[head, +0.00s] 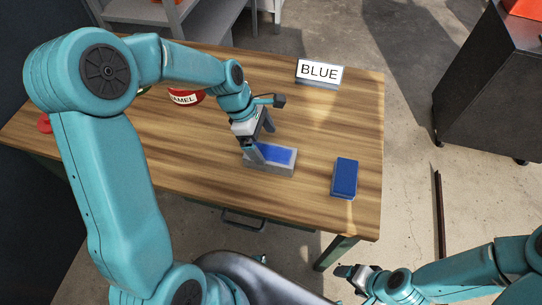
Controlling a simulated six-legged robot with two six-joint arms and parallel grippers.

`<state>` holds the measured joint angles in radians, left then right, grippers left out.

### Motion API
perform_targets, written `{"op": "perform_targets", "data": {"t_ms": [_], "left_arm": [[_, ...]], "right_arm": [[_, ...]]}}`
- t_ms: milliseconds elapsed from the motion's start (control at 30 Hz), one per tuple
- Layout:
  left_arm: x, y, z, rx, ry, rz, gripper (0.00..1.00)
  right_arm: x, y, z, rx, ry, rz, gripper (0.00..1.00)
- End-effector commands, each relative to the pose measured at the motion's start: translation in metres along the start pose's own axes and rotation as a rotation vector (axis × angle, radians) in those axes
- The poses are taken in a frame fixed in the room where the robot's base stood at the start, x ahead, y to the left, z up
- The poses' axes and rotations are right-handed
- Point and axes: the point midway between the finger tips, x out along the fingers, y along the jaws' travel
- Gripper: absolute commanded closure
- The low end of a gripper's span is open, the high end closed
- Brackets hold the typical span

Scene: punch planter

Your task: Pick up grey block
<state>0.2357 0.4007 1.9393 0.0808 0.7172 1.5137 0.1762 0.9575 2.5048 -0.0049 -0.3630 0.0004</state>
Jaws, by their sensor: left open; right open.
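A grey block (284,169) with a blue patch on its top lies on the wooden table (330,120), near the table's middle right. My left gripper (263,147) is open and reaches down at the block's left end. One finger is close to the block's near left side; whether it touches cannot be told. My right gripper (350,272) is low at the bottom of the head view, beyond the table's front edge, open and away from the block.
A blue block (345,176) lies to the right of the grey block. A white BLUE sign (319,73) stands at the back right. A red labelled can (186,97) is partly behind my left arm. A dark cabinet (490,90) stands right of the table.

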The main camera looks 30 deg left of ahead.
Motion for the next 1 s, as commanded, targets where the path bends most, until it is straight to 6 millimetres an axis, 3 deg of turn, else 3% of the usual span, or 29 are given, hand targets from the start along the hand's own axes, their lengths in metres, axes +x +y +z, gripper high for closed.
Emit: {"op": "perform_targets", "data": {"t_ms": [167,433,733,1000], "left_arm": [[0.014,0.001,0.000,0.000,0.000,-0.002,0.00],[0.055,0.001,-0.003,0.001,0.000,-0.003,0.00],[0.060,0.003,-0.003,0.001,0.000,0.001,0.00],[0.060,0.002,-0.003,0.001,0.000,0.000,0.88]], "right_arm": [[0.001,0.000,0.000,0.000,0.000,0.000,0.23],[0.001,0.000,0.000,0.000,0.000,0.000,0.23],[0.001,0.000,0.000,0.000,0.000,0.000,0.23],[0.001,0.000,0.000,0.000,0.000,0.000,0.23]]}}
